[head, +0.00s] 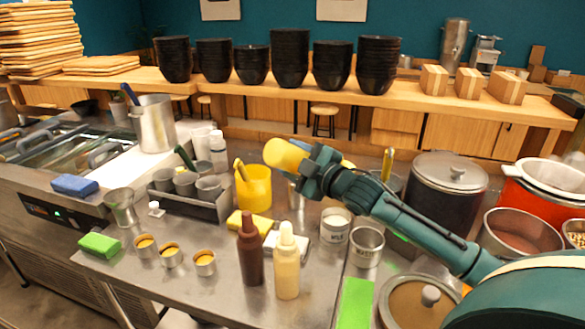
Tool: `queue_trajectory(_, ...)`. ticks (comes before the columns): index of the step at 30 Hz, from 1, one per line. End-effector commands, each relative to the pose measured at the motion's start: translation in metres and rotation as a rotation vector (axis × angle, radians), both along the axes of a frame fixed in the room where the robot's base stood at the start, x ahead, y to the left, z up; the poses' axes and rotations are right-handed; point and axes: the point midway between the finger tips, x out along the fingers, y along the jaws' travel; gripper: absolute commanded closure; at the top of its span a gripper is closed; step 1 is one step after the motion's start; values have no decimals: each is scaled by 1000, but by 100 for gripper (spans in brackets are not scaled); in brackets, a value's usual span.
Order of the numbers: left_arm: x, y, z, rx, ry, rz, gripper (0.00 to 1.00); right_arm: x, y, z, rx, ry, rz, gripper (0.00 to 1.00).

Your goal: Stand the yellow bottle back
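My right gripper (318,172) reaches in from the right and is above the counter. It appears shut on a rounded, deep yellow thing (283,154), which looks like the yellow bottle lying on its side in the air. The fingers hide its middle, and I cannot make out its nozzle. A pale yellow squeeze bottle (287,268) stands upright at the front of the steel counter (215,295). A brown squeeze bottle (250,252) stands upright just left of it. My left gripper is not in view.
A yellow tub (254,187) with a utensil, a yellow sponge (240,222) and steel cups (366,246) sit below the gripper. Small filled cups (170,255) and a green sponge (99,246) are at left. Large pots (450,180) crowd the right.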

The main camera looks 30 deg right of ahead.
Motion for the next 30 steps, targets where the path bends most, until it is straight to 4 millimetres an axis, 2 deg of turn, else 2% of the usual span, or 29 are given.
queue_trajectory(1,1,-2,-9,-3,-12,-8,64,0,0,-3,-110,-23,2,56)
queue_trajectory(7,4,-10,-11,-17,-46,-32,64,0,-1,11,-658,-118,-2,56)
queue_trajectory(8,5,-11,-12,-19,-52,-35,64,0,-1,8,-738,-129,-2,56)
queue_trajectory(16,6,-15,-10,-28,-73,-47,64,0,-1,12,-1398,-242,-3,56)
queue_trajectory(18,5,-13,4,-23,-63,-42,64,0,-1,19,-1551,-265,0,56)
queue_trajectory(24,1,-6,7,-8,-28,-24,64,0,0,17,-1915,-329,0,56)
queue_trajectory(30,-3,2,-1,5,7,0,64,0,0,14,-2113,-363,-1,56)
